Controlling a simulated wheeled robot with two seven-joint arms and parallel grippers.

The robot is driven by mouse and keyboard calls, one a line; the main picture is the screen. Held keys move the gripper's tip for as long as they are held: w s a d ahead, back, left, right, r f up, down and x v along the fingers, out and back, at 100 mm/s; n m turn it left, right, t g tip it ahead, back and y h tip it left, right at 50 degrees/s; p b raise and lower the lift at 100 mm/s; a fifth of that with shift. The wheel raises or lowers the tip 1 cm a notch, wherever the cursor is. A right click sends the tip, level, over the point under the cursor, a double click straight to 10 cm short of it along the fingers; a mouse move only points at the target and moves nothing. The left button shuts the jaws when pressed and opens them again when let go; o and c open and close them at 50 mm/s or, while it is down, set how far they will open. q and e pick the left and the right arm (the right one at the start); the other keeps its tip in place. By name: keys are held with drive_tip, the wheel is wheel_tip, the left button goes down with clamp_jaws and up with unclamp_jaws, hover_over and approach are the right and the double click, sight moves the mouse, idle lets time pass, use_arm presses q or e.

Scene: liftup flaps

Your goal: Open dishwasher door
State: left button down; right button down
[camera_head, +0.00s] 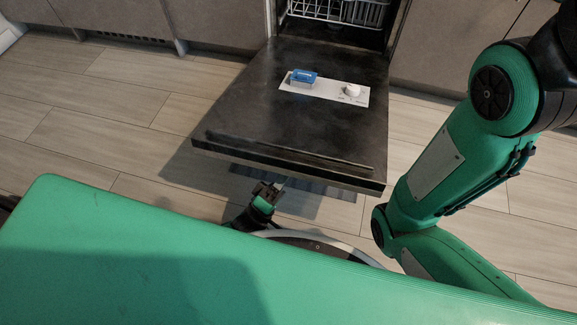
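The dishwasher door (255,110) is swung down and lies open, close to level, above the floor. Its inner face is dark, with a light panel holding a blue tablet (303,76) and a white knob (353,90). One small gripper (278,185), which appears to be my left, is just beyond the door's front edge, below it in the picture. Its fingers point toward the edge; whether they touch it or are open cannot be made out. My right arm (435,165) bends down at the right, and its gripper is hidden.
The dishwasher's white rack (340,12) shows inside the opening. Brown cabinet fronts (120,18) stand on both sides. Tiled floor (100,120) is clear to the left of the door. My green body covers the bottom of the view.

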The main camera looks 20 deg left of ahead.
use_arm(q)
drive_tip(key=shift+w+f, duration=0.2)
drive_tip(key=shift+f, duration=0.05)
drive_tip(key=c, duration=1.5)
unclamp_jaws()
drive_tip(key=shift+o, duration=0.2)
drive_tip(key=shift+r, duration=0.1)
